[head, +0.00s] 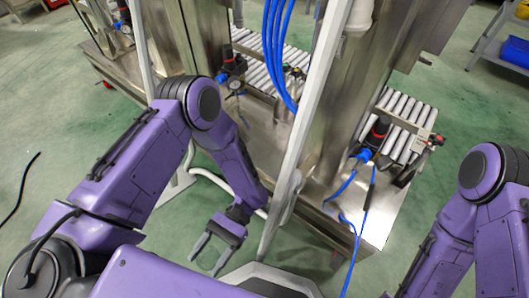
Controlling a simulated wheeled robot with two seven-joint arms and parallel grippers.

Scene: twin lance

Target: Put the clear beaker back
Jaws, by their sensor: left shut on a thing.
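My left gripper (209,257) hangs low in the lower middle of the head view, its two fingers pointing down. It is shut on the clear beaker (210,262), which shows only as a faint, see-through outline between the fingers. The green floor shows through it, so its full shape and any contents are hard to tell. My right arm comes in at the right edge, and its gripper is out of the picture.
A steel machine (335,150) with roller conveyors (402,122) fills the middle, close to my left arm. Blue hoses (277,50) hang on it. A pale slanted post (305,115) stands just right of my left gripper. Green floor (60,110) is open at the left.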

